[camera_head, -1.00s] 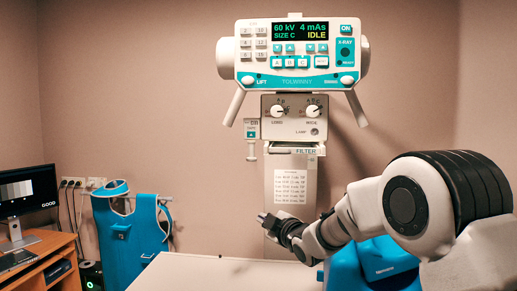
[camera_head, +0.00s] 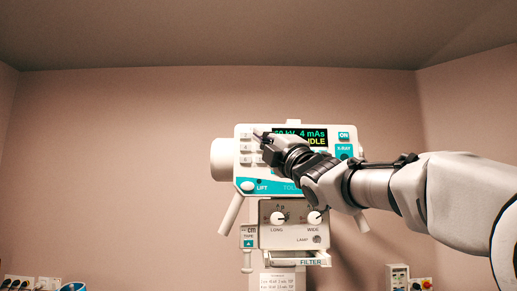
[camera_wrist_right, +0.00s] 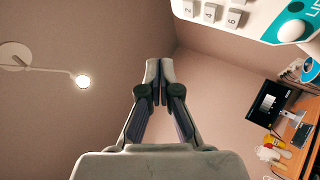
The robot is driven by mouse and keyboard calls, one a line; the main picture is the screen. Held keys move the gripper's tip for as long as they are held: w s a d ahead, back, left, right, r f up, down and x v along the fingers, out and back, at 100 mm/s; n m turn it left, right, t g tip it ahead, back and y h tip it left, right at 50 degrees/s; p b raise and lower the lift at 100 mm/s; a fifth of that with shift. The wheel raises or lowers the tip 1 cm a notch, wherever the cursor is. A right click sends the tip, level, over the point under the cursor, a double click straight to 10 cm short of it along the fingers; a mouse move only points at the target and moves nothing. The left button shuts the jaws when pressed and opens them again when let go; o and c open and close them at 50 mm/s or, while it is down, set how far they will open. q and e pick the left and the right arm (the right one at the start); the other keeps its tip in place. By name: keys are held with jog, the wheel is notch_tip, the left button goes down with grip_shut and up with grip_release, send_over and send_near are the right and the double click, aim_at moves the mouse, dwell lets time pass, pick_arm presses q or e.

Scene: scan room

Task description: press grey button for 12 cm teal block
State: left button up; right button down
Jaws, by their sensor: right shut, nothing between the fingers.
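Contact cannot be told from the head view. No teal block shows now. My left gripper is out of view.
Below the console are two knobs (camera_head: 277,218) and a filter slot (camera_head: 300,259). A chart (camera_head: 277,282) shows at the bottom edge. Wall space left of the console is clear.

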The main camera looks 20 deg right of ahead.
aim_at(261, 148)
jog(key=w+d+p, duration=0.2)
jog(key=w+p, duration=0.5)
jog(key=w, duration=0.1)
jog(key=shift+w+d, duration=0.3)
jog(key=shift+d, duration=0.05)
jog(key=shift+p, duration=0.3)
dwell(1.1)
jog(key=shift+w+d+f, duration=0.1)
jog(key=shift+w+d, duration=0.1)
jog(key=shift+w, duration=0.2)
